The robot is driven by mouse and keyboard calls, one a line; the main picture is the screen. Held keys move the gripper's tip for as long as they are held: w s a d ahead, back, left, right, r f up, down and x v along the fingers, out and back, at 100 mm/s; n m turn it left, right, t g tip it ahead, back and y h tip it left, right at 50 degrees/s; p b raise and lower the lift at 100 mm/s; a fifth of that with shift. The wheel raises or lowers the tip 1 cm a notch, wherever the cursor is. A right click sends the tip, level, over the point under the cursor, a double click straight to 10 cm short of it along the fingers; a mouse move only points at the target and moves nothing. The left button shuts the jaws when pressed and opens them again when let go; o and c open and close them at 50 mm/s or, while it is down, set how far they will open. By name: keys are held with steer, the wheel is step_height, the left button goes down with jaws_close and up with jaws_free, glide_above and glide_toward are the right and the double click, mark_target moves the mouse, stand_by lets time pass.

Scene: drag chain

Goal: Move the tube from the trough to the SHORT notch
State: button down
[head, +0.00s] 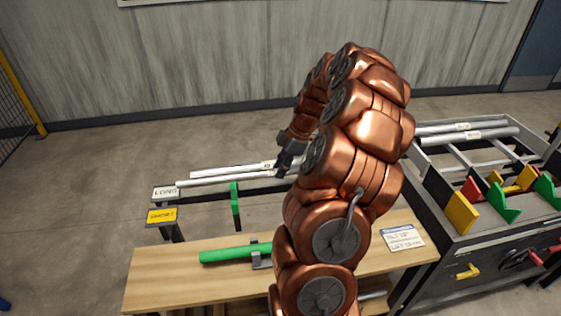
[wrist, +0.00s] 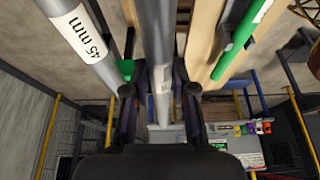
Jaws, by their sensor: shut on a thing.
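My gripper (head: 287,158) reaches down at the far side of the bench. In the wrist view my gripper (wrist: 161,76) has its fingers on both sides of a grey tube (wrist: 158,28), shut on it. In the head view this looks like the nearer pale tube (head: 225,177); my arm hides part of it. A second grey tube (wrist: 82,38), marked 45 mm, lies beside it, and shows in the head view (head: 222,170). The yellow SHORT sign (head: 162,215) stands at left, in front of the white LONG sign (head: 166,191). I cannot make out the notch itself.
A green tube (head: 232,254) lies on the wooden bench (head: 165,285) in a grey holder. A green upright (head: 235,203) stands between bench and tubes. The machine at right (head: 440,225) has yellow, red and green plates. Pale tubes (head: 470,136) lie across its back.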

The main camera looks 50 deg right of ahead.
steer(key=shift+f+p, duration=0.75)
steer(key=shift+f, duration=1.2)
step_height(320, 180, down, 4)
steer(key=b, duration=0.4)
steer(key=shift+r, duration=0.15)
steer(key=c, duration=0.9)
jaws_free()
steer(key=shift+o, duration=0.2)
steer(key=v, duration=1.2)
steer(key=shift+w, duration=0.15)
